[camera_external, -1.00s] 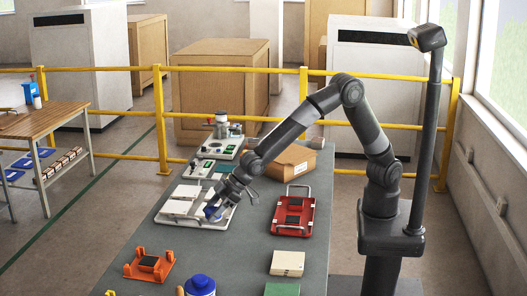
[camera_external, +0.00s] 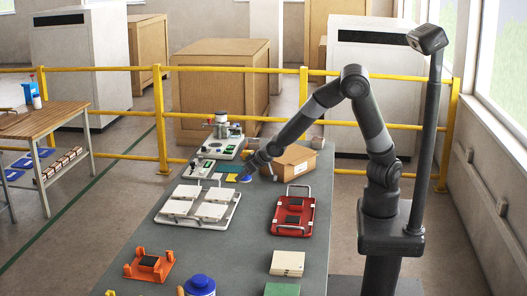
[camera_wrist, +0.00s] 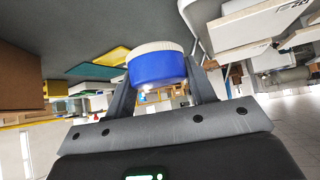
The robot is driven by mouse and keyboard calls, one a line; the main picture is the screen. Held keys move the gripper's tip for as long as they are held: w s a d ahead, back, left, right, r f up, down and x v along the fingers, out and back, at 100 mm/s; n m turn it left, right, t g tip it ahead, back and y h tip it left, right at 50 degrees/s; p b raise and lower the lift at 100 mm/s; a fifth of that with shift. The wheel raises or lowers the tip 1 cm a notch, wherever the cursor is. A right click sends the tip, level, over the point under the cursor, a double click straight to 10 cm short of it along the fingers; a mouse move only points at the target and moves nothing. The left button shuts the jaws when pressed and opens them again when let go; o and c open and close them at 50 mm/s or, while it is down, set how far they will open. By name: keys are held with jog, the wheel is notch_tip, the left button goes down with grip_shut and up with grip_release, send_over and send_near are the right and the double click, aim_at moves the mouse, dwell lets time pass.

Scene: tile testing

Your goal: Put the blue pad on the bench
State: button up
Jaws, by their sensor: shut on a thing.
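The blue pad (camera_wrist: 158,68) is a short blue cylinder with a pale band along its upper edge in the wrist view. My gripper (camera_external: 246,177) is shut on it, with a dark finger on each side. In the external view the blue pad (camera_external: 244,180) shows at my fingertips, just right of a yellow pad. It is low over the grey bench (camera_external: 255,235); I cannot tell whether it touches the top.
A yellow pad (camera_external: 232,177) and a green pad (camera_external: 227,168) lie beside my gripper. A white tray of tiles (camera_external: 183,219) is nearer, a red tray (camera_external: 293,228) to the right, a cardboard box (camera_external: 290,163) close behind right. Bare bench lies between the trays.

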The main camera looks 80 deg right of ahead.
jog(key=shift+n+y, duration=0.3)
jog(key=shift+n, duration=0.1)
jog(key=shift+w+a+r, duration=0.1)
jog(key=shift+a+r, duration=0.2)
jog(key=shift+r, duration=1)
jog(key=shift+a+r, duration=0.3)
jog(key=shift+r, duration=1.05)
jog(key=shift+w+a+r, duration=0.1)
jog(key=shift+a+r, duration=0.2)
jog(key=shift+r, duration=1)
jog(key=s+a+f+n+y, duration=0.1)
jog(key=a+f+n+y, duration=0.35)
jog(key=a, duration=0.85)
jog(key=shift+s+a+r+n+g+y, duration=0.6)
jog(key=shift+s+a+r+n+y, duration=1.3)
jog(key=shift+a+r, duration=2.3)
jog(key=n+h, duration=0.1)
send_over(228, 243)
jog(key=s+d, duration=0.2)
jog(key=s, duration=0.1)
jog(key=shift+w+f, duration=0.15)
jog(key=shift+f, duration=3.15)
jog(key=shift+w+f, duration=0.1)
jog(key=shift+f, duration=5.25)
